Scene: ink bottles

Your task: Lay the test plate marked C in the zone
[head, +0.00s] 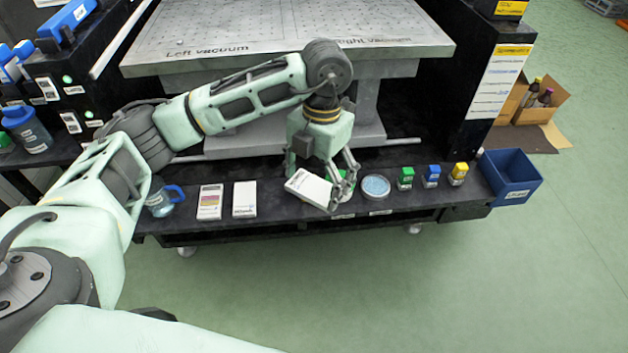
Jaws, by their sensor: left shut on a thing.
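My left gripper (340,190) is shut on a white flat plate-like box (308,187), held tilted just above the front of the black shelf (285,220). No letter C can be read on it. A white box with coloured stripes (210,203) and a plainer white box (244,199) lie on the shelf to the left of the gripper; their print is too small to read. A zone marking cannot be made out. My right gripper is not in view.
A blue jug (163,203) stands at the shelf's left. Right of the gripper are a round blue dish (376,186), and green (406,178), blue (431,176) and yellow (457,173) bottles. A blue bin (511,177) is at the right end. The grey vacuum table (280,25) is behind.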

